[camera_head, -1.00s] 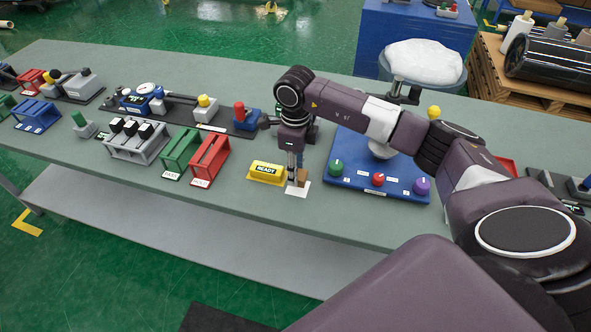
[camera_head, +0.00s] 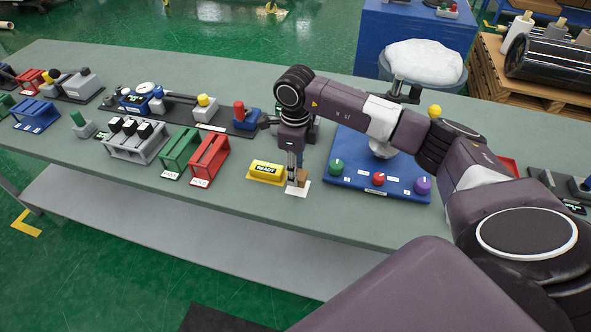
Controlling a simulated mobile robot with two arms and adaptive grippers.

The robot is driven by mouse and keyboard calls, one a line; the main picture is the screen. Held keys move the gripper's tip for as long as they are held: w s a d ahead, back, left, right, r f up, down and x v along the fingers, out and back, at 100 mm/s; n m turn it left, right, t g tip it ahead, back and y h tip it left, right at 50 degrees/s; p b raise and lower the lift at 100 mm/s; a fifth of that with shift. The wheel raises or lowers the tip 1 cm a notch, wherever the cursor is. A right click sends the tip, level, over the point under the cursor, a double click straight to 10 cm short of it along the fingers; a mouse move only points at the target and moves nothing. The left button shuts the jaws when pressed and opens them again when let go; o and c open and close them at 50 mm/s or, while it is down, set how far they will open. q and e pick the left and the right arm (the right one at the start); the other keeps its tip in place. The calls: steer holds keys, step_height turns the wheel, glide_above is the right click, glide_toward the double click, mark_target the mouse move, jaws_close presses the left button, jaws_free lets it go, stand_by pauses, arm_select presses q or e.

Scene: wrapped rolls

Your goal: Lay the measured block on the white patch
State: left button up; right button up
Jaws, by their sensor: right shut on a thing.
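The white patch (camera_head: 303,190) lies on the grey-green bench near its front edge. A small brown block (camera_head: 302,175) is at the patch, partly hidden by the fingers. My right gripper (camera_head: 295,178) points straight down over the patch and is shut on the block. I cannot tell whether the block touches the patch. My left gripper is not in view.
A yellow box marked READY (camera_head: 267,171) stands just left of the patch. A blue panel with coloured knobs (camera_head: 349,183) is close on the right. Green (camera_head: 181,152) and red (camera_head: 211,157) racks stand further left. The bench's front strip is clear.

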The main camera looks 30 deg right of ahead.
steer(key=shift+f+b, duration=0.95)
steer(key=shift+f, duration=0.35)
steer(key=o, duration=1.3)
step_height(320, 180, up, 12)
steer(key=shift+r, duration=0.1)
steer(key=shift+s, duration=0.1)
